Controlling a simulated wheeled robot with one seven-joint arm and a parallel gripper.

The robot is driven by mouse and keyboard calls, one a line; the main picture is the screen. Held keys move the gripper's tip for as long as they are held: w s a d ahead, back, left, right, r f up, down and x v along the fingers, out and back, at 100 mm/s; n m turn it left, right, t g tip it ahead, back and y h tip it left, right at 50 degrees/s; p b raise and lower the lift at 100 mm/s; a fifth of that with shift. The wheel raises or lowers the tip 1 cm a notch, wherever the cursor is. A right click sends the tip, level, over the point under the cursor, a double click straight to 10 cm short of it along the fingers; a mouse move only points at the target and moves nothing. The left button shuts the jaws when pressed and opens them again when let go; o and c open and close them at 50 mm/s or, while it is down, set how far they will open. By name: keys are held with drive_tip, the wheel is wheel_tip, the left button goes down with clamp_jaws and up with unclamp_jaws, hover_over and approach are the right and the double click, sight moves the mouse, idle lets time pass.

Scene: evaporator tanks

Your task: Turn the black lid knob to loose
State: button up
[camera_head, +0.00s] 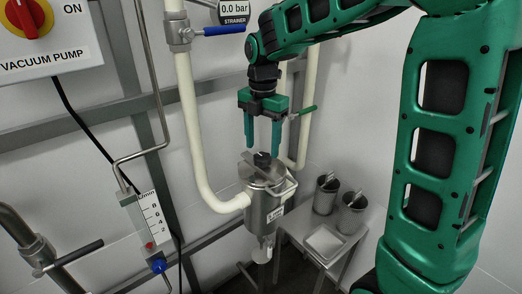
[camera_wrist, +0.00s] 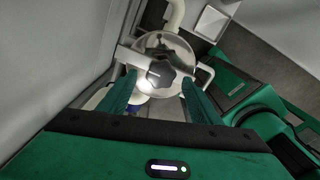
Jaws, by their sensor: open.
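The black lid knob (camera_head: 262,159) sits on top of the steel strainer pot (camera_head: 266,208). In the wrist view the knob (camera_wrist: 160,74) is a dark lobed shape with a pale mark, in the middle of the shiny round lid (camera_wrist: 165,45). My gripper (camera_head: 263,148) points down over the pot, its two green fingers apart, one to each side above the knob. In the wrist view my gripper's fingers (camera_wrist: 157,88) frame the knob left and right, with nothing between them that I can see held. Whether the tips reach knob height is hard to tell.
A cream pipe (camera_head: 195,130) with a blue-handled valve (camera_head: 222,30) runs left of the pot. A green-handled valve (camera_head: 303,111) is behind my gripper. A small steel table (camera_head: 322,250) with two steel cups stands to the right. A flow meter (camera_head: 150,225) is at left.

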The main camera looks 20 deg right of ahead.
sight(262, 155)
wheel_tip(262, 155, up, 8)
drive_tip(key=shift+w+f, duration=0.1)
idle(0.5)
drive_tip(key=s+d+f+m, duration=0.4)
drive_tip(key=s+d+m, duration=0.9)
drive_tip(key=s+m, duration=0.15)
drive_tip(key=s+d+f+m, duration=0.2)
drive_tip(key=s+f+m, duration=0.1)
drive_tip(key=s+m, duration=0.5)
drive_tip(key=s+d+f+m, duration=0.2)
drive_tip(key=s+f+m, duration=0.2)
drive_tip(key=s+m, duration=0.4)
drive_tip(key=shift+m, duration=0.35)
drive_tip(key=shift+d+f, duration=0.1)
